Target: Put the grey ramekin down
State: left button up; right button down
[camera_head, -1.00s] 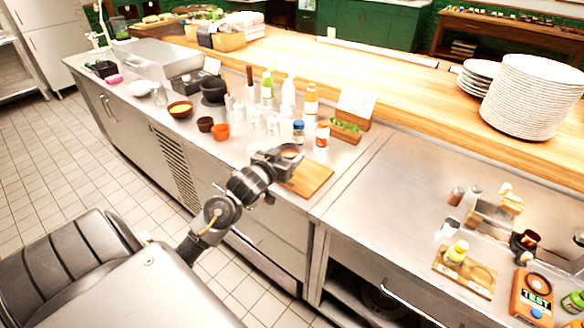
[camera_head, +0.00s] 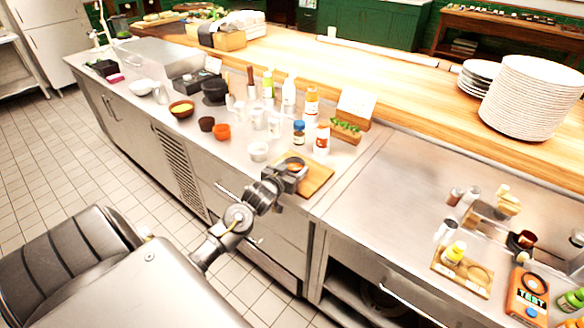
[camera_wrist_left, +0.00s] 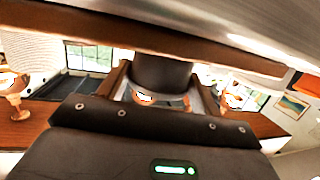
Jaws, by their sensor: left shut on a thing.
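My left gripper (camera_head: 287,172) is shut on the grey ramekin (camera_head: 295,163), which has something orange-brown inside. In the head view they are at the left part of a small wooden board (camera_head: 318,178) on the steel counter. Whether the ramekin touches the board or is just above it I cannot tell. In the left wrist view a dark grey round body (camera_wrist_left: 162,74), seemingly the ramekin, sits between the fingers. My right gripper is not in view.
A white ramekin (camera_head: 258,151) stands just left of my gripper. Orange (camera_head: 222,131) and dark (camera_head: 206,124) ramekins are further left. Bottles (camera_head: 322,139) and a herb box (camera_head: 345,132) stand behind the board.

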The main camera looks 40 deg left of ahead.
pick_arm(q)
jog(key=shift+f, duration=0.2)
jog(key=o, duration=1)
jog(key=shift+r, duration=0.25)
jog(key=shift+s, duration=0.3)
jog(key=b+v, duration=0.1)
jog(key=v, duration=1)
jog(key=shift+s+d+r+b, duration=0.15)
jog(key=shift+r+b, duration=0.05)
jog(key=shift+b, duration=0.2)
